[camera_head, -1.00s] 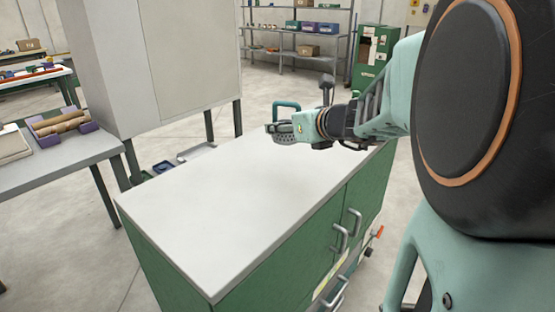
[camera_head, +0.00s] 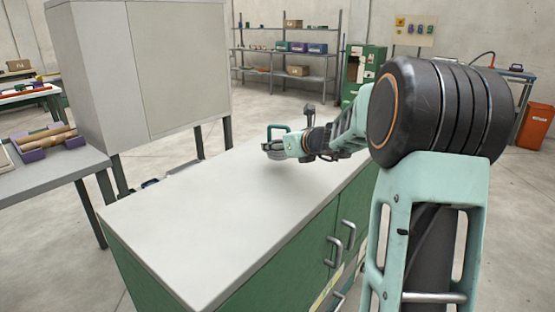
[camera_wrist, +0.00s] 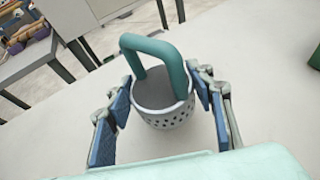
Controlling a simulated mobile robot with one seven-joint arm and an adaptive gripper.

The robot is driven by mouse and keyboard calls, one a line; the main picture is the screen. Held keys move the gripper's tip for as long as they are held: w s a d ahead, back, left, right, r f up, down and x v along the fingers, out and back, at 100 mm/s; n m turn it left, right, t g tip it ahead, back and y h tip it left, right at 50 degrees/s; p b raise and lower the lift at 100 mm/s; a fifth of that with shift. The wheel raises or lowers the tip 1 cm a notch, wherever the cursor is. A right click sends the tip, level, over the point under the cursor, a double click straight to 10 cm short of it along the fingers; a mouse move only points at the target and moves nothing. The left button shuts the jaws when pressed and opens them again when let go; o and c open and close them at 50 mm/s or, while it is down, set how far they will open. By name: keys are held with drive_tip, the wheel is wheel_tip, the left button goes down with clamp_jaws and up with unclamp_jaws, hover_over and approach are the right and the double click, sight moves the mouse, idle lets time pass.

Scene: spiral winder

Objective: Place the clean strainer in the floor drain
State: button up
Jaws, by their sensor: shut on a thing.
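The strainer (camera_wrist: 162,105) is a grey perforated cup with a teal arched handle, seen in the wrist view between the two fingers. My gripper (camera_wrist: 160,100) is shut on it, with the blue finger pads at its left and right sides. In the head view the strainer (camera_head: 274,151) shows small at the end of my arm, above the far part of the white worktop, and my gripper (camera_head: 282,146) is partly hidden around it. I cannot tell whether its bottom touches the top. No floor drain is recognisable in these views.
A green cabinet with a white worktop (camera_head: 190,230) stands below my arm; its top is otherwise bare. A grey cabinet (camera_head: 170,70) stands behind it at left. A grey table (camera_head: 50,180) holds a purple tray of rolls. Open concrete floor (camera_head: 500,220) lies at right.

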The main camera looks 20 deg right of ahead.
drive_tip(key=shift+w+d+f+b, duration=0.15)
drive_tip(key=shift+f+b, duration=0.35)
drive_tip(key=shift+f, duration=0.5)
drive_tip(key=shift+w+f+b, duration=0.25)
drive_tip(key=shift+f+b, duration=0.2)
drive_tip(key=shift+f, duration=0.55)
drive_tip(key=shift+f+b, duration=0.25)
drive_tip(key=shift+b, duration=0.05)
drive_tip(key=o, duration=1.2)
drive_tip(key=shift+r, duration=0.1)
